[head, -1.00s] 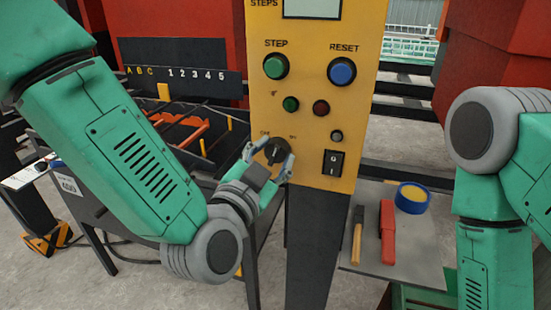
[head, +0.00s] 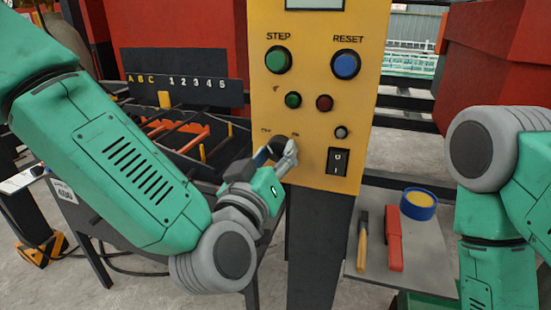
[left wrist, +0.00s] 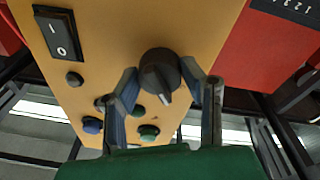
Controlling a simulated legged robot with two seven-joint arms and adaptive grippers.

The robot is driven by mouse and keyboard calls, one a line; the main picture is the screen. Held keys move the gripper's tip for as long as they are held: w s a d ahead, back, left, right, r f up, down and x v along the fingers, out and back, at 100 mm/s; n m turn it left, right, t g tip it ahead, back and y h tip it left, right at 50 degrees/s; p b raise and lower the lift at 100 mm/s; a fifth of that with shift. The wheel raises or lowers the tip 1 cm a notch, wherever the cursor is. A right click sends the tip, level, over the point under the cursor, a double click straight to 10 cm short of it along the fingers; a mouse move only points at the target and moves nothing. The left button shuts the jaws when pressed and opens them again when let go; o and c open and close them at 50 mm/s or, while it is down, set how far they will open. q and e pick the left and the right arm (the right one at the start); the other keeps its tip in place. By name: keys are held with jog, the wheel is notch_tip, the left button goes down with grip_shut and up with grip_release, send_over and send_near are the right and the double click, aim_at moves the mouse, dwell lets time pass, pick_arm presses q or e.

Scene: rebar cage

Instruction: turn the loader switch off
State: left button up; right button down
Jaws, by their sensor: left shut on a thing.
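The loader switch is a black rotary knob (head: 277,147) low on the left of the yellow panel (head: 315,110), with small lettering on either side of it. In the left wrist view the knob (left wrist: 160,75) sits between my two fingers, its raised grip pointing down and slightly right in that picture. My left gripper (head: 277,160) is shut on the knob and partly hides it in the head view. It also shows in the left wrist view (left wrist: 168,90). My right arm shows at the right edge, but its gripper is out of view.
The panel has a green STEP button (head: 278,60), a blue RESET button (head: 345,64), small green and red lights, and a black rocker switch (head: 337,161).

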pick_arm(q)
jog(key=shift+f+n+b, duration=0.3)
jog(key=shift+n, duration=0.8)
jog(key=o, duration=1)
jog(key=shift+o, duration=0.7)
jog(key=shift+r, duration=0.15)
jog(key=v, duration=0.7)
jog(key=shift+s, duration=0.15)
